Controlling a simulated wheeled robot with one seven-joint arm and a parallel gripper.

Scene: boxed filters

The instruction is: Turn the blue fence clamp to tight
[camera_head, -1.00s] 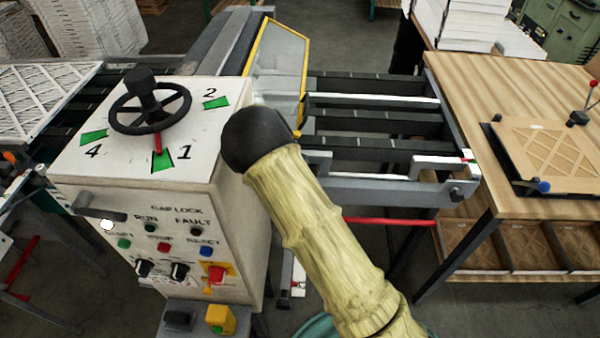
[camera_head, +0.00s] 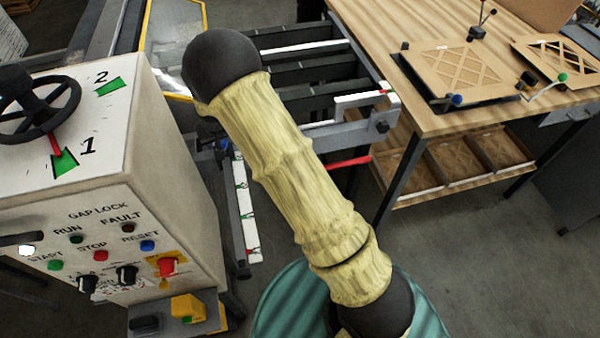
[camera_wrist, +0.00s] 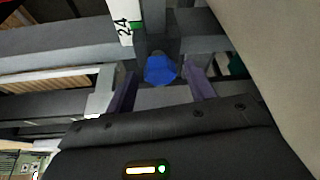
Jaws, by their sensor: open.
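The blue fence clamp (camera_wrist: 160,70) shows in the wrist view as a faceted blue knob on a dark grey block. My gripper (camera_wrist: 161,84) is open, with one purple finger on each side of the knob. Gaps show beside the knob, and I cannot tell how far the fingertips are from it in depth. A white scale (camera_wrist: 125,20) marked 24, with a green patch, lies just above the knob. In the head view my arm hides my gripper, and I cannot clearly make out the clamp.
A white control box (camera_head: 130,180) with a handwheel (camera_head: 35,105) stands at the left. A grey slatted frame (camera_head: 300,75) lies behind my arm. A wooden table (camera_head: 440,30) with framed filters (camera_head: 465,70) is at the right. Bare floor (camera_head: 480,245) shows at the lower right.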

